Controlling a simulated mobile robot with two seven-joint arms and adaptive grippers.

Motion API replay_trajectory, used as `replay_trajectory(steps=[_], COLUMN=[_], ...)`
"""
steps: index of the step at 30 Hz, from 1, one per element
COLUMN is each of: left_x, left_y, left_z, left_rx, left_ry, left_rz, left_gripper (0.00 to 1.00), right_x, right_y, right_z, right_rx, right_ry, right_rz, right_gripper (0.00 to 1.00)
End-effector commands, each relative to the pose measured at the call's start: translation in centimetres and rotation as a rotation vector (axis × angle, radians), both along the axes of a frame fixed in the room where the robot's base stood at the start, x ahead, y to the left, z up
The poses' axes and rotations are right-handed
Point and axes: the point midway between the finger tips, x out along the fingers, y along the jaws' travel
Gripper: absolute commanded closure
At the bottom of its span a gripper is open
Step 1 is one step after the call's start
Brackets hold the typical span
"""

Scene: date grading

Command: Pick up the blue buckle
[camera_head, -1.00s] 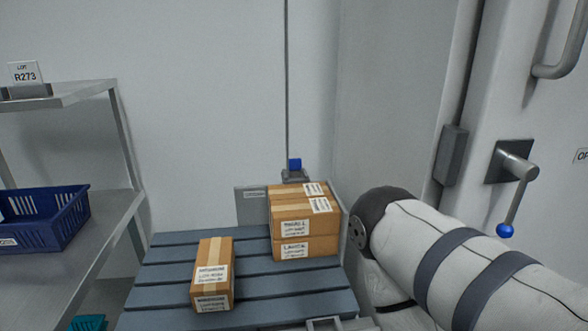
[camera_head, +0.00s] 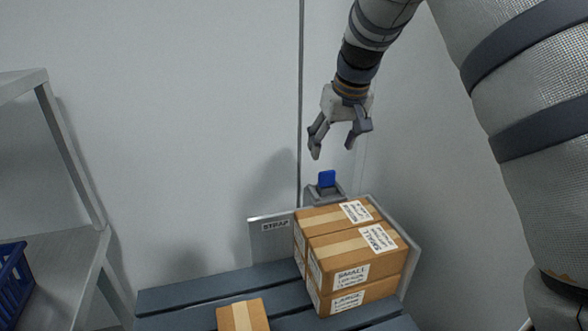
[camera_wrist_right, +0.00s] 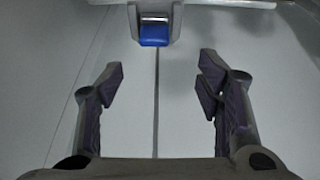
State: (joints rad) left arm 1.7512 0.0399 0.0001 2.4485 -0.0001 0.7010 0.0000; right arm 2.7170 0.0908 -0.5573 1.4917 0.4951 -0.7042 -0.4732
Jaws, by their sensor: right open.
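The blue buckle (camera_head: 327,179) sits upright in a small grey holder (camera_head: 325,193) at the wall, behind the stacked cartons. My right gripper (camera_head: 337,143) hangs fingers down just above the buckle, open and empty, apart from it. In the right wrist view the buckle (camera_wrist_right: 154,35) shows at the top middle, beyond the two spread fingers (camera_wrist_right: 158,82). My left gripper is in neither view now.
Stacked cartons (camera_head: 340,245) stand on the grey slatted pallet (camera_head: 200,292) in front of the holder. A single carton (camera_head: 243,316) lies nearer. A metal shelf (camera_head: 65,260) with a blue crate (camera_head: 12,285) is at left. The wall above is clear.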

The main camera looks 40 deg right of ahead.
Motion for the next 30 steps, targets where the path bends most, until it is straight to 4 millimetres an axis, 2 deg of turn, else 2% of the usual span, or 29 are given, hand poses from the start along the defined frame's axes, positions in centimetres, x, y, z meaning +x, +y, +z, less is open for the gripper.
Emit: replay_trajectory(steps=[2,7,13,19,22,28,30], left_x=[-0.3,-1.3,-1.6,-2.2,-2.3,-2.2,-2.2], left_y=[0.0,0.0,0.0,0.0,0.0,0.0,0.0], left_z=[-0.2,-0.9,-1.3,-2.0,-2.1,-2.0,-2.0], left_rx=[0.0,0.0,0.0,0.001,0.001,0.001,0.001], left_ry=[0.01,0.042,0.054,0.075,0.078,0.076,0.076], left_rz=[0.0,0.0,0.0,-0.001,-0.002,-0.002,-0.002], left_gripper=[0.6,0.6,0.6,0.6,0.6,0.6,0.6], right_x=[0.3,1.6,2.6,3.8,4.1,4.2,4.2], right_y=[-0.1,-0.6,-1.0,-1.8,-1.9,-1.9,-1.9], right_z=[-0.4,-4.4,-6.8,-10.4,-11.0,-10.8,-10.8], right_rx=[0.003,0.003,0.003,0.001,0.001,0.001,0.001], right_ry=[-0.001,0.007,0.001,0.003,-0.001,-0.005,-0.005], right_rz=[0.001,0.001,0.0,0.001,0.002,0.001,0.001], right_gripper=[0.4,0.4,0.4,0.4,0.4,0.4,0.56])
